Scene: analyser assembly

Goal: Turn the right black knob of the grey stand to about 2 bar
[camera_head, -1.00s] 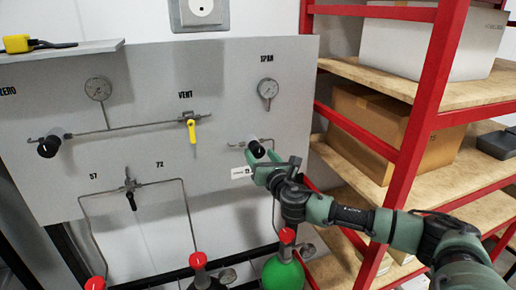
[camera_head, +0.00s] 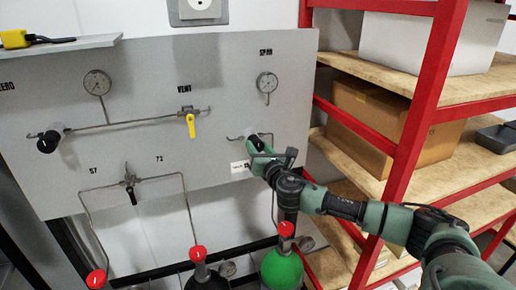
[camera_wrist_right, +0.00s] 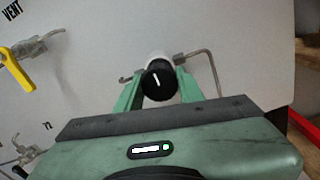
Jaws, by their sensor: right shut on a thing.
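The grey stand (camera_head: 135,75) is an upright panel with gauges, pipes and valves. Its right black knob (camera_wrist_right: 159,80) sits on a white fitting and has a white mark pointing nearly straight up, slightly left. My right gripper (camera_wrist_right: 157,88) is shut on this knob, one green finger on each side. In the head view my right gripper (camera_head: 256,146) hides most of the knob. The SPAN gauge (camera_head: 267,82) is above it; its needle is too small to read. The left black knob (camera_head: 49,141) is free. My left gripper is not in view.
The yellow VENT lever (camera_head: 191,125) hangs left of my right gripper. A red shelf post (camera_head: 415,120) with boxes stands close on the right. Gas bottles with red caps, one green (camera_head: 282,268), stand below. A small black valve handle (camera_head: 132,196) is lower left.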

